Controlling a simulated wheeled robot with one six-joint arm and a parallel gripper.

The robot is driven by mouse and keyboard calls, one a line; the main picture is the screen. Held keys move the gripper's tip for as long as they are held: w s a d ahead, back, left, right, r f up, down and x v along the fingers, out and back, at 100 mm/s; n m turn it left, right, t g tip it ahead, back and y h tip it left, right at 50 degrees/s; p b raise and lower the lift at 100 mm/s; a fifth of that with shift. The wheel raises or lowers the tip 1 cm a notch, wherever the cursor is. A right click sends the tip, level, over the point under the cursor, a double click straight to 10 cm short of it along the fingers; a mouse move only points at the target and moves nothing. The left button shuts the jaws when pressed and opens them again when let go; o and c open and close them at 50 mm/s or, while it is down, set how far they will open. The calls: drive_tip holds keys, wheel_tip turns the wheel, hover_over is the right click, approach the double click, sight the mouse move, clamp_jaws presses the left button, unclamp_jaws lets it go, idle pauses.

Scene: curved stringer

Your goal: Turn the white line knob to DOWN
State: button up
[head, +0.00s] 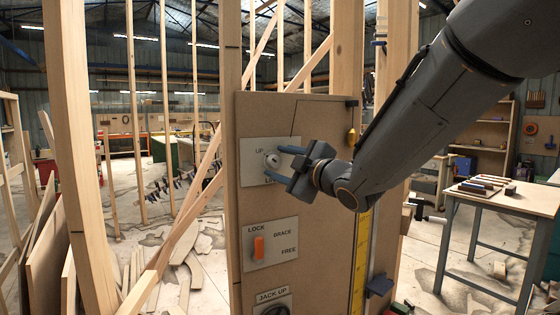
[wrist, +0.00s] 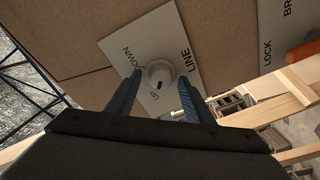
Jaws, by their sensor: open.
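The white line knob (head: 272,159) sits on a pale plate (head: 247,172) on the upper part of the brown panel. In the wrist view the round white knob (wrist: 160,72) shows between my fingers, with a dark mark on its side toward the word UP. DOWN is printed at the plate's upper left in that view and LINE at the right. In the head view my fingers cover part of the plate, and DOWN cannot be read. My gripper (head: 273,162) is open, one finger on each side of the knob; contact is unclear. The wrist view shows both fingertips (wrist: 160,76).
Below is a plate with an orange switch (head: 259,247) marked LOCK, BRACE and FREE. A JACK UP control (head: 275,309) is at the bottom. A yellow scale (head: 361,255) runs down the panel's right. A workbench (head: 500,195) stands right; timber posts stand left.

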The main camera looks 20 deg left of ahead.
drive_tip(key=c, duration=1)
drive_tip(key=shift+c, duration=0.2)
drive_tip(key=shift+m, duration=0.3)
drive_tip(key=m+b, duration=0.2)
drive_tip(key=m, duration=0.2)
drive_tip(key=shift+f+t, duration=0.15)
drive_tip(key=shift+t, duration=0.15)
drive_tip(key=m+b, duration=0.1)
drive_tip(key=m, duration=0.5)
drive_tip(key=shift+t+b, duration=0.3)
drive_tip(key=shift+t, duration=0.1)
drive_tip(key=m+t+b, duration=0.1)
drive_tip(key=m, duration=0.5)
drive_tip(key=shift+f, duration=0.1)
drive_tip(key=shift+m+h+b, duration=0.4)
drive_tip(key=shift+m+b, duration=0.15)
drive_tip(key=shift+m, duration=2.15)
